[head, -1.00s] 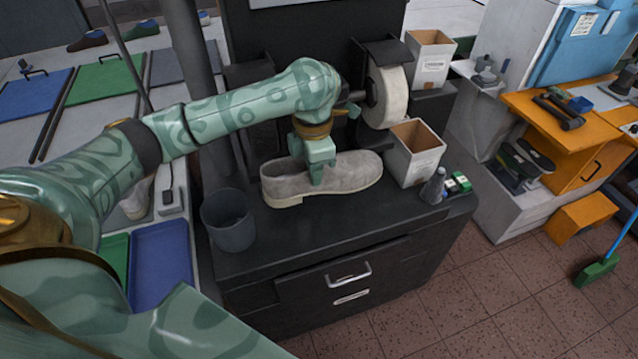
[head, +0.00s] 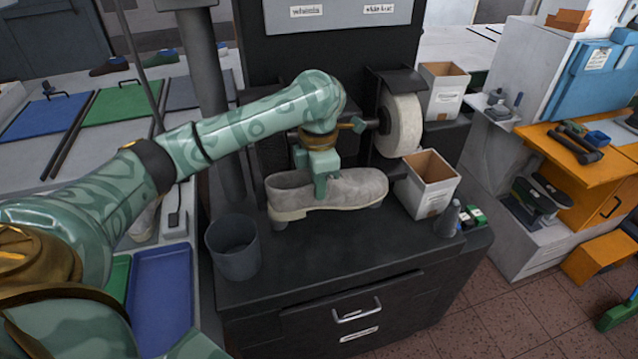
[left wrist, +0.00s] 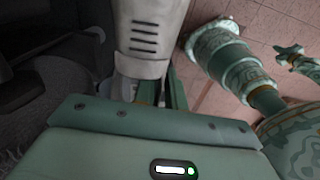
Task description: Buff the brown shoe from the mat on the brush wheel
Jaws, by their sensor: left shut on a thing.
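A grey-taupe shoe (head: 340,193) with a pale sole is held level just above the dark counter, in front of the wheel machine. My left gripper (head: 320,192) is shut on its upper near the opening, from above. Any wheel further left is hidden behind my arm. A dark brown shoe (head: 110,67) lies at the far left back.
A dark bin (head: 233,262) stands left of the shoe. An open white carton (head: 430,200) stands close to its toe, and another (head: 446,103) is behind. A grey bottle (head: 450,222) is at the counter's right edge. The front counter is clear.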

